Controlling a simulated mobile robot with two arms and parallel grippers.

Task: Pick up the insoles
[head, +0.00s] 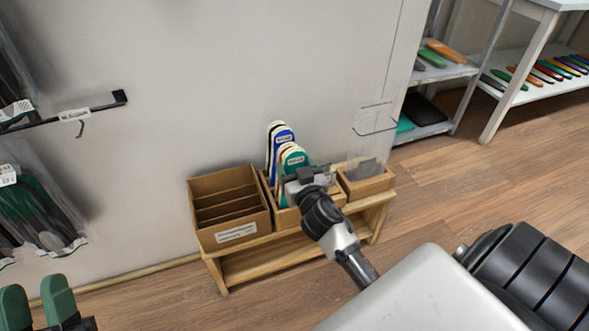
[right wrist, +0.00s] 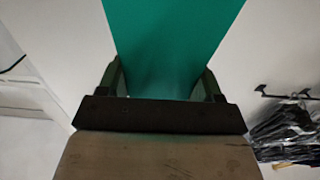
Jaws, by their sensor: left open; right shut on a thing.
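Upright insoles stand in the middle wooden box of a low bench. One insole with a blue patch (head: 282,138) stands behind an insole with a teal patch (head: 293,158); cream edges of others show between them. My right gripper (head: 305,181) is at the front of these insoles and partly hides them. In the right wrist view my right gripper (right wrist: 162,82) is shut on a teal insole (right wrist: 170,35), which extends up out of frame between its fingers. My left gripper (head: 37,298) is open and empty at the lower left, away from the bench.
An empty-looking slotted box (head: 225,235) is left of the insoles, a smaller box (head: 370,187) right, both on the wooden bench (head: 262,262). A wall is close behind. Hanging bagged items (head: 40,215) are at left; shelves (head: 445,72) with more insoles stand at right.

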